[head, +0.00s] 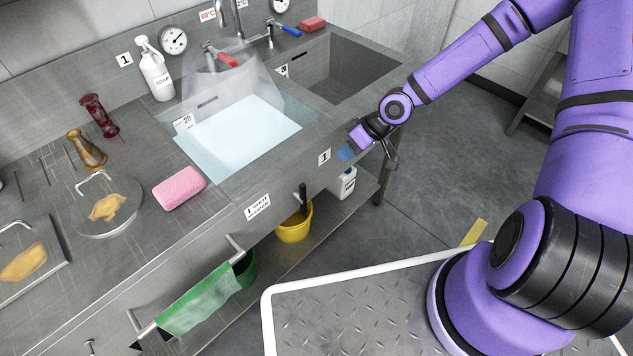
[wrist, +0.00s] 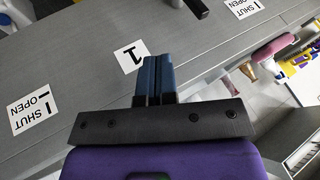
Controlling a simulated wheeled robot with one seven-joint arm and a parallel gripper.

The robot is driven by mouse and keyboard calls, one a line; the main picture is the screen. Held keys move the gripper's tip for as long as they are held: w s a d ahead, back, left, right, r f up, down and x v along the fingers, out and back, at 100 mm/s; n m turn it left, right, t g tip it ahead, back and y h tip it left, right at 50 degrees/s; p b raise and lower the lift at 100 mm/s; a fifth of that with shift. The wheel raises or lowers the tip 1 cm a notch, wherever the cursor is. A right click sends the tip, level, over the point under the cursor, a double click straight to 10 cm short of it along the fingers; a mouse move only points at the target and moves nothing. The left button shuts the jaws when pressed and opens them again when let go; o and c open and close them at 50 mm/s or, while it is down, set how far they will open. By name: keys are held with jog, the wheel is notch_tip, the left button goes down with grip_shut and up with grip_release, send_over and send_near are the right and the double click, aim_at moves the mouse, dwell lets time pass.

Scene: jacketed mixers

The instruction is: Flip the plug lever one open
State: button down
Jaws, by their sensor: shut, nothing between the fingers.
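The plug lever one (head: 303,192) is a dark handle at the front of the counter, between the SHUT/OPEN label (head: 257,206) and the small "1" label (head: 324,157). It looks upright, in line with the label's SHUT mark. In the wrist view a dark bar (wrist: 192,8) at the top edge, beside a SHUT/OPEN label (wrist: 242,8), looks like this lever, partly cut off. My gripper (head: 345,153) is shut and empty, its blue fingers (wrist: 153,68) together in front of the panel by the "1" label (wrist: 129,56). It is right of the lever in the head view, apart from it.
The sink (head: 240,135) holds pale water. A yellow bucket (head: 294,230) and a white bottle (head: 343,184) stand under the counter. A green cloth (head: 200,296) hangs on a front rail. A pink sponge (head: 180,188) lies on top. The floor to the right is open.

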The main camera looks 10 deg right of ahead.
jog(key=shift+f, duration=0.1)
send_near(300, 197)
jog(key=shift+w+a+f, duration=0.35)
jog(key=shift+f, duration=0.35)
jog(key=shift+w+a+f, duration=0.4)
jog(key=shift+f, duration=0.3)
jog(key=shift+w+a+f, duration=0.35)
jog(key=shift+f, duration=0.35)
